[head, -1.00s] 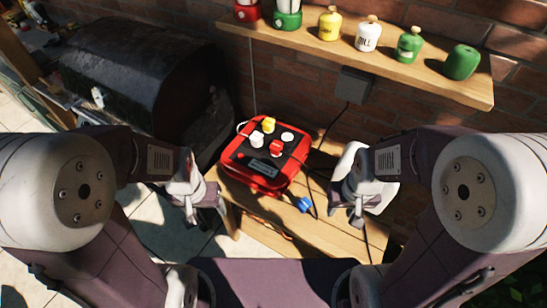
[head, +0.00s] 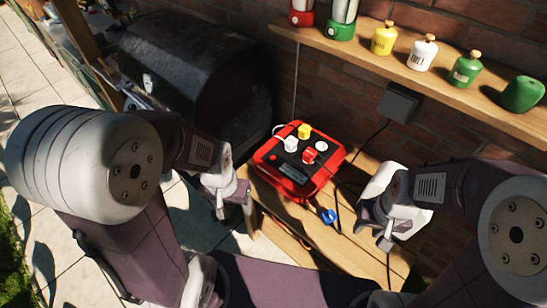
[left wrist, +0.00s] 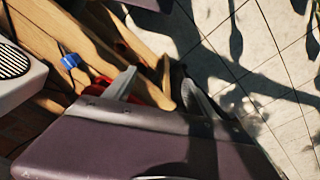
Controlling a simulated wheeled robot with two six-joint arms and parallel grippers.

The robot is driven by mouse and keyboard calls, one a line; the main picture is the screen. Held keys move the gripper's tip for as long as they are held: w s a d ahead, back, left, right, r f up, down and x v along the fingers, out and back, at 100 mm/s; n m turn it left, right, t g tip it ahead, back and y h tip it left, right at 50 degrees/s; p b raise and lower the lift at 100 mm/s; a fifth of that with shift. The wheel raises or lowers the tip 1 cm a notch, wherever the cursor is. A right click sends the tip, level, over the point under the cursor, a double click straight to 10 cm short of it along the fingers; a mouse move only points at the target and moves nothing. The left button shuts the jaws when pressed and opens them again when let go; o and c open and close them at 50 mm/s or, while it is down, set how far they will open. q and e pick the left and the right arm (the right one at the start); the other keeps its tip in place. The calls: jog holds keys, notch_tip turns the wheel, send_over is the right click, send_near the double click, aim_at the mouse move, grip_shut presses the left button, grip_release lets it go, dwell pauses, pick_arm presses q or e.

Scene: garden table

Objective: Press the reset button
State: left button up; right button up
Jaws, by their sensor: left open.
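A red box (head: 266,160) with a dark top panel sits on the wooden table. Its panel carries a yellow plug (head: 304,131), a white plug (head: 291,144), a red plug (head: 309,156) and a pale round socket (head: 321,146). A small red spot (head: 273,158) at the panel's left may be the reset button; it is too small to be sure. My left gripper (head: 232,202) is left of the box, apart from it. Its two fingers are spread and empty in the left wrist view (left wrist: 162,88). My right gripper (head: 372,216) is right of the box; its fingers are unclear.
A blue plug (head: 329,216) lies in front of the box, with cables around it. A black barrel grill (head: 190,70) stands at back left. A shelf (head: 440,85) with jars and canisters runs along the brick wall. A grey wall box (head: 399,101) hangs below it.

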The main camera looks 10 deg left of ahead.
pick_arm(q)
grip_shut()
dwell(1.0)
dwell(0.7)
pick_arm(e)
grip_shut()
